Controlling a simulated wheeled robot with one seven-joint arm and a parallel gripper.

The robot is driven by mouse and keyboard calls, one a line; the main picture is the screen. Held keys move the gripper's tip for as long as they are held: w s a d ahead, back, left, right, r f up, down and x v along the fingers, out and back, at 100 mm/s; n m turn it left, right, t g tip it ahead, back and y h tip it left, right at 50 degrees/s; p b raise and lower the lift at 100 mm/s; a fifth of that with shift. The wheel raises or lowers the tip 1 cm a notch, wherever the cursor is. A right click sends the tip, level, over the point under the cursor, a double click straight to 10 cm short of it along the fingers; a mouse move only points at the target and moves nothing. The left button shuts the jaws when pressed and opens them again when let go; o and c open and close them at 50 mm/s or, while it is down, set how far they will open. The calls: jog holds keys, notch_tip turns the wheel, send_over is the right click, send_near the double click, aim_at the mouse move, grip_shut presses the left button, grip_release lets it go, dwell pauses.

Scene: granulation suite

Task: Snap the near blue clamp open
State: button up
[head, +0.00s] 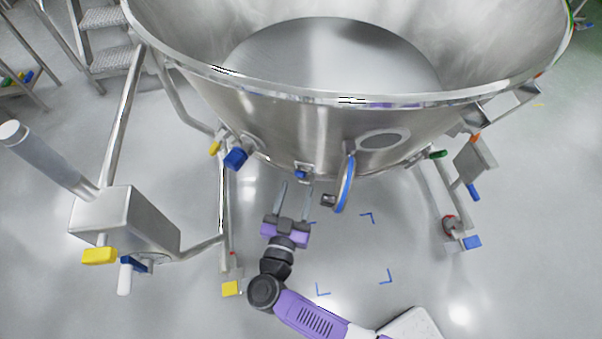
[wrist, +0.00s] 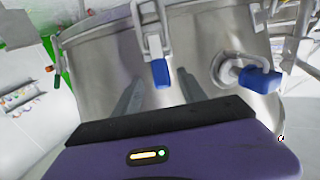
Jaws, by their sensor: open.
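The near blue clamp (head: 301,174) sits on the lower front wall of the large steel bowl (head: 290,115). In the wrist view the clamp's blue handle (wrist: 161,74) hangs down, with a metal latch loop (wrist: 152,28) running up above it. The handle lies close along the wall. My gripper (head: 296,186) is open and empty, just in front of the clamp. In the wrist view its two fingers (wrist: 160,84) stand either side of the blue handle, apart from it. Whether the fingertips reach past the handle is unclear.
A blue-handled valve (head: 236,158) is left of the clamp; it is at right in the wrist view (wrist: 260,80). Steel legs (head: 223,200) stand at the sides.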

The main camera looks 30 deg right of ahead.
aim_at(301, 175)
jog(key=x, duration=0.5)
jog(key=shift+w+d, duration=0.2)
jog(key=shift+w, duration=0.1)
jog(key=shift+c, duration=0.4)
grip_shut()
dwell(0.8)
